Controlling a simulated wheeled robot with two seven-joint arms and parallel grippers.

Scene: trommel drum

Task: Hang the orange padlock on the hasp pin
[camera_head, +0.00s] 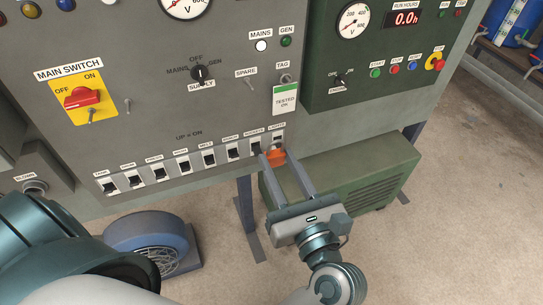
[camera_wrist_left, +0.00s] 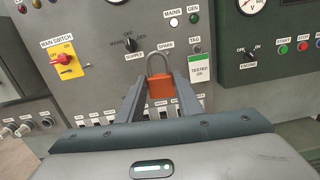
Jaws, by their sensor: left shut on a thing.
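My left gripper (camera_head: 276,156) is shut on the orange padlock (camera_head: 277,154), in front of the right end of the switch row. In the left wrist view the padlock (camera_wrist_left: 160,88) sits upright between the fingertips (camera_wrist_left: 160,92), its grey shackle (camera_wrist_left: 157,63) pointing up. A small metal pin (camera_head: 92,116) stands at the lower edge of the yellow main switch plate (camera_head: 60,96), below the red handle (camera_head: 82,97). Another small metal piece (camera_head: 127,105) sticks out right of the plate. I cannot tell for sure which is the hasp pin. My right gripper is not in view.
A green control box (camera_head: 400,50) juts out at right. A blue round unit (camera_head: 148,235) stands below.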

